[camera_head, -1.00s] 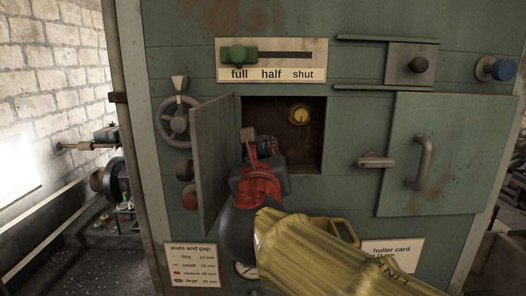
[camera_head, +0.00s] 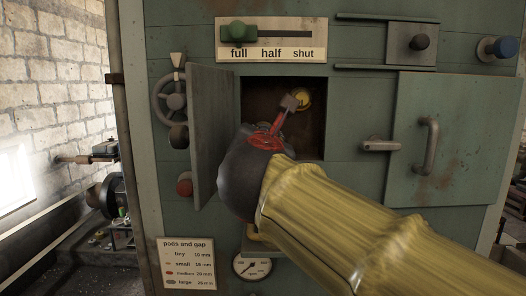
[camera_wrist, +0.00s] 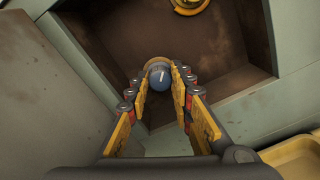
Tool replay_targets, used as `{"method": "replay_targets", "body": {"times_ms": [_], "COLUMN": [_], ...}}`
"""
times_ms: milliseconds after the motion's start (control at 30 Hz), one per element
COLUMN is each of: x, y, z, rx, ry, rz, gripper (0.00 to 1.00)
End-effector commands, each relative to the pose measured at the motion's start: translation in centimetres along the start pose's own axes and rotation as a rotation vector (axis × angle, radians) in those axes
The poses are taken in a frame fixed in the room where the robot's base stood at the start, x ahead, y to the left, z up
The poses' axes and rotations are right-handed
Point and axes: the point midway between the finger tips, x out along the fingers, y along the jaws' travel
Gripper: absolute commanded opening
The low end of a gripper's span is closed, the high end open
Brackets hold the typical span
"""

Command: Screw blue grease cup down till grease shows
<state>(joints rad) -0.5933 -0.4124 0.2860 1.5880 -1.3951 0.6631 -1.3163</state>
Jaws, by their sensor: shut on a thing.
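I see no grease around the cup.
The recess (camera_head: 262,92) holds a yellow round fitting (camera_head: 303,98). Its open door (camera_head: 212,130) stands close on the left. A handled panel (camera_head: 455,140) is at right. A blue knob (camera_head: 497,48) sits upper right. A gauge (camera_head: 252,267) is below my arm.

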Motion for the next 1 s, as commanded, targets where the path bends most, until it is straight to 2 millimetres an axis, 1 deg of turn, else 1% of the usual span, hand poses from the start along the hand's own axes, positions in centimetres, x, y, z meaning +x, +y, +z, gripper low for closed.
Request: {"method": "replay_targets", "body": {"times_ms": [33,1000], "x": [0.06,0.05], "y": [-0.22,-0.45], "z": [-0.46,-0.44], "rx": [0.043,0.965], "ry": [0.001,0.03], "rz": [0.0,0.007], "gripper": [0.0,0.0]}}
